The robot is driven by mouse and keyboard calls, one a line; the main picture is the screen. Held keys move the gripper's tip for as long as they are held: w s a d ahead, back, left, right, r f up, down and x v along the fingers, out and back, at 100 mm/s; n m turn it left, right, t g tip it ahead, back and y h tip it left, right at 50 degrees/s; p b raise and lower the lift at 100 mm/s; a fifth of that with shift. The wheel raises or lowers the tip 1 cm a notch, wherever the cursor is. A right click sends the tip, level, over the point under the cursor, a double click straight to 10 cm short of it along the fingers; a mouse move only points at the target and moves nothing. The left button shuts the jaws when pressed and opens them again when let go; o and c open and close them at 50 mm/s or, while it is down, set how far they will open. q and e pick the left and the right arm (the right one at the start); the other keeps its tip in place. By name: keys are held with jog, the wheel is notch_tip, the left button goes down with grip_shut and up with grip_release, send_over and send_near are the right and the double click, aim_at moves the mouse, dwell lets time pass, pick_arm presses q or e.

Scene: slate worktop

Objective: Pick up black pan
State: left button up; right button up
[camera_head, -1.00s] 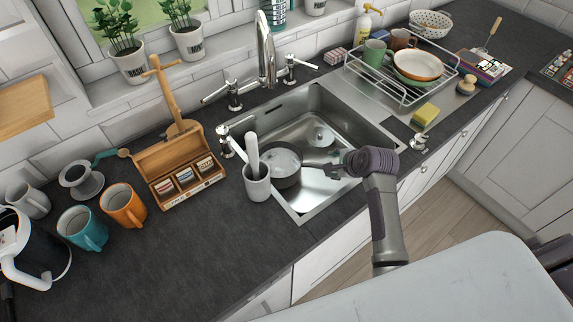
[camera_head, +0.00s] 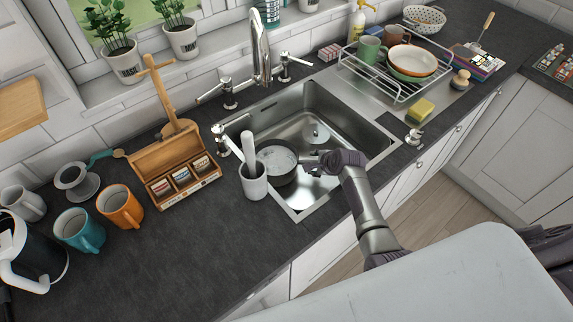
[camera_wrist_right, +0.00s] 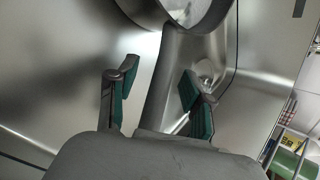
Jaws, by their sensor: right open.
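The black pan (camera_head: 284,175) sits in the left part of the steel sink (camera_head: 330,171), its handle pointing right toward my right gripper. My right gripper (camera_head: 318,161) is over the sink at the handle. In the right wrist view, the pan's rim (camera_wrist_right: 197,22) shows at the top and its grey handle (camera_wrist_right: 174,85) runs down between the two green-padded fingers. The right gripper (camera_wrist_right: 158,88) is open, with visible gaps between the fingers and the handle. My left gripper is not in view.
A dish rack (camera_head: 395,72) and yellow sponge (camera_head: 420,110) lie to the right.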

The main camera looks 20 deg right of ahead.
grip_shut()
dwell(0.3)
jog(key=shift+w+r, duration=0.15)
jog(key=shift+w, duration=0.05)
jog(key=shift+r, duration=0.15)
